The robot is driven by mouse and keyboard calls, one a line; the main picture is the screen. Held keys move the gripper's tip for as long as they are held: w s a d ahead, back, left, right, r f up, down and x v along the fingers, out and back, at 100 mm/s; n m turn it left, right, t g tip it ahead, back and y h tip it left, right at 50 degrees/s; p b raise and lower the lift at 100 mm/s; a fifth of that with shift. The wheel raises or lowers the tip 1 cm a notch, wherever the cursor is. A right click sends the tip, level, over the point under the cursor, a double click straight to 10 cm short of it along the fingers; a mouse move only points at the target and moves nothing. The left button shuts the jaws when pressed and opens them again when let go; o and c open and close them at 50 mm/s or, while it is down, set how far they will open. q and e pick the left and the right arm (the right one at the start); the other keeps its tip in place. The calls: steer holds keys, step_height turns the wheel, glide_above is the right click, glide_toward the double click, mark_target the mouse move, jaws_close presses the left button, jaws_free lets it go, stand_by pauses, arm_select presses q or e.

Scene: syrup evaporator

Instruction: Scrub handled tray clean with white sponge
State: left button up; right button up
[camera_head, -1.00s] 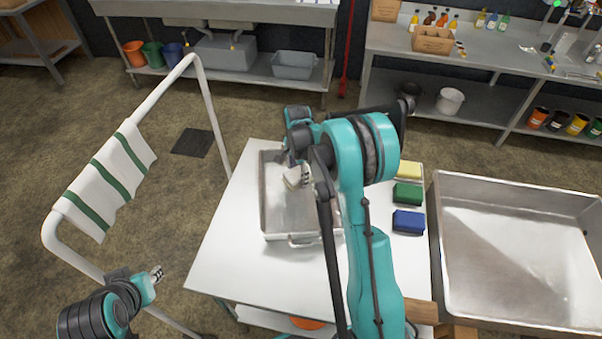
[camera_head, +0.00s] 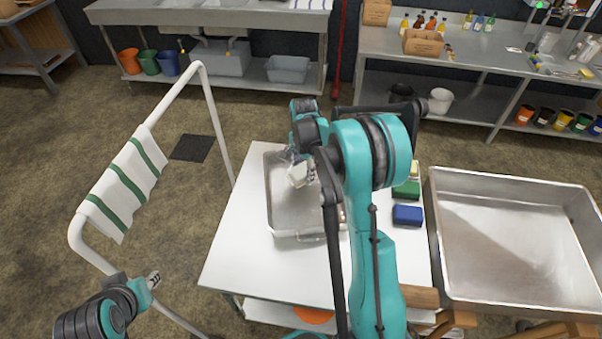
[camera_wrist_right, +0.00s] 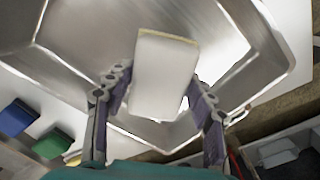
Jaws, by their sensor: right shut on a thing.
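The handled tray (camera_head: 283,213) is a shallow metal pan on the white table, left of my right arm; part of it is hidden by that arm. In the right wrist view its metal floor and wall (camera_wrist_right: 75,45) fill the upper part. My right gripper (camera_head: 303,170) is shut on the white sponge (camera_head: 298,177) over the tray. The sponge (camera_wrist_right: 163,75) sits between the two fingers in the wrist view; whether it touches the tray floor I cannot tell. My left gripper (camera_head: 153,281) is at the lower left, empty, away from the table; its opening is too small to judge.
Green (camera_head: 407,189) and blue (camera_head: 408,215) sponges lie right of my arm, with a yellow one (camera_head: 414,170) partly hidden behind. A large metal pan (camera_head: 510,240) stands at the right. A rail with a striped towel (camera_head: 124,185) stands left. The table's left front is clear.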

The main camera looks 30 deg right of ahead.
steer(key=shift+r+p, duration=0.5)
steer(key=shift+r, duration=0.55)
